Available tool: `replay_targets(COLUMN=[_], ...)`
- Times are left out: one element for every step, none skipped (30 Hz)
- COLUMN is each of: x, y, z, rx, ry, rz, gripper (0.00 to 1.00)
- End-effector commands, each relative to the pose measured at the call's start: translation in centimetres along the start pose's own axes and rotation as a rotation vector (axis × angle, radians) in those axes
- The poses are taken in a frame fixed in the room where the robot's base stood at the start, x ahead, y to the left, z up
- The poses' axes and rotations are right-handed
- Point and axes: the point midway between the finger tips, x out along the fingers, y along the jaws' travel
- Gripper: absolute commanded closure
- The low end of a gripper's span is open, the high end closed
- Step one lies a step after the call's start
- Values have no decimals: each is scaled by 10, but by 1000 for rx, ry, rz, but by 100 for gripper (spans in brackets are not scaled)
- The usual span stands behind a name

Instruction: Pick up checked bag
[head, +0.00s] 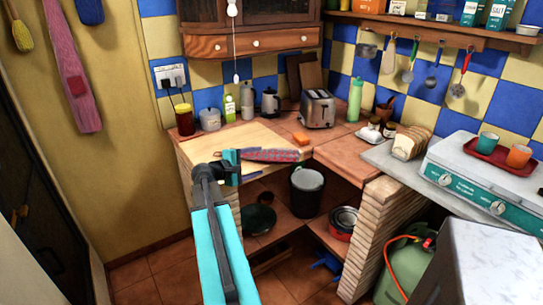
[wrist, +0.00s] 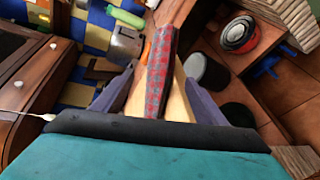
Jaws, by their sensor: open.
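The checked bag (head: 272,155) is long and narrow, with a red and grey-blue check. It lies on a pale wooden board (head: 215,146) on the corner counter. My gripper (head: 237,160) is at the bag's left end in the head view, and part of the bag is hidden behind it. In the wrist view the bag (wrist: 161,72) runs lengthwise between the two spread fingers of my gripper (wrist: 160,84). A gap shows on both sides, so the jaws are open and not closed on it. I cannot tell the exact height of the fingers over the board.
Jars, bottles and a dark pot (head: 270,103) line the wall behind. Below the counter edge are a dark bin (head: 307,190) and a red pan (head: 343,222).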

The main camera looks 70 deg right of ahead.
Motion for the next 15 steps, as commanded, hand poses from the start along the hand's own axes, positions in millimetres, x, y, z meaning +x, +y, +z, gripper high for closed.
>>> replay_targets(x=[9,14,20,24,28,33,37,40,43,45,47,48,49,50,50], y=[1,1,1,1,2,2,2,1,1,1,0,0,0,0,0], z=[-1,0,0,0,0,0,0,0,0,0,0,0,0,0,1], rx=[-1,-1,-1,-1,-1,-1,-1,-1,-1,-1,-1,-1,-1,-1,-1], ry=[-2,-2,-3,-2,-1,-2,-3,-3,-2,-1,-1,0,0,-1,0], rz=[-1,-1,-1,-1,0,0,0,-1,0,0,0,0,0,0,0], gripper=[34,34,34,34,34,34,34,34,34,34,34,34,34,34,34])
